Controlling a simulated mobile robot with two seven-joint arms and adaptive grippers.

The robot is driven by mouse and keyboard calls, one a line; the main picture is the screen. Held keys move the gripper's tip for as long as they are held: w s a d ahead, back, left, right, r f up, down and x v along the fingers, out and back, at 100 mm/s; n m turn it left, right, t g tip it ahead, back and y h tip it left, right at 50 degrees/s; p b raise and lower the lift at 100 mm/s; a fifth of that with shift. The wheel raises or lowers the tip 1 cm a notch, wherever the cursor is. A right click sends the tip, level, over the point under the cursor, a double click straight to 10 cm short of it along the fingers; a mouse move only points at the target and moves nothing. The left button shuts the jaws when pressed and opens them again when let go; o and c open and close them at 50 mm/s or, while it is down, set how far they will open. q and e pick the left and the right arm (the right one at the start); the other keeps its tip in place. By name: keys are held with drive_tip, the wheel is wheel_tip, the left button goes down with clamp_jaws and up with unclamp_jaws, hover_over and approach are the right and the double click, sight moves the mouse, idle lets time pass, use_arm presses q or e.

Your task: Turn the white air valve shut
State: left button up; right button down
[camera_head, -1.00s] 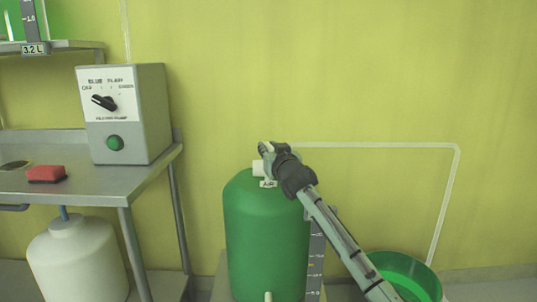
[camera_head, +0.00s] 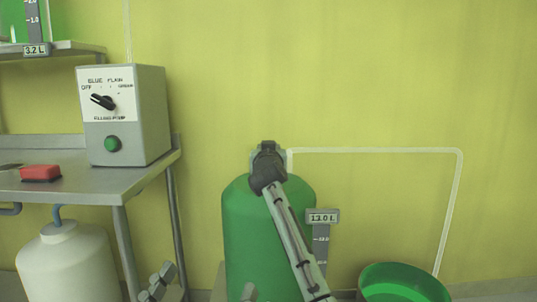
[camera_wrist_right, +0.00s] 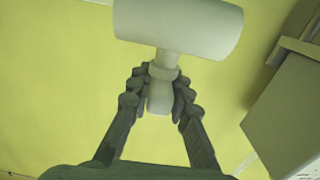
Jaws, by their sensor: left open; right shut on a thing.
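The white air valve shows in the right wrist view as a thick white cylinder (camera_wrist_right: 180,24) with a collar and a short white handle (camera_wrist_right: 160,97) below it. My right gripper (camera_wrist_right: 159,88) has its two dark fingers closed on that handle, one on each side. In the head view my right gripper (camera_head: 268,150) is at the top of the green tank (camera_head: 245,235) and hides most of the valve. My left gripper (camera_head: 207,277) is open and empty at the bottom edge, its fingers spread wide, left of and in front of the tank.
A steel table (camera_head: 95,188) at left carries a grey control box (camera_head: 145,115) and a red block (camera_head: 40,172). A white jug (camera_head: 68,265) stands under it. A white pipe (camera_head: 375,151) runs along the wall to a green tub (camera_head: 400,280).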

use_arm(q)
drive_tip(key=shift+s+a+r+t, duration=0.15)
drive_tip(key=shift+r+t, duration=0.1)
drive_tip(key=shift+t, duration=0.15)
use_arm(e)
drive_tip(key=c, duration=1.4)
unclamp_jaws()
drive_tip(key=shift+s, duration=0.1)
drive_tip(key=s, duration=1.1)
drive_tip(key=shift+s, duration=0.4)
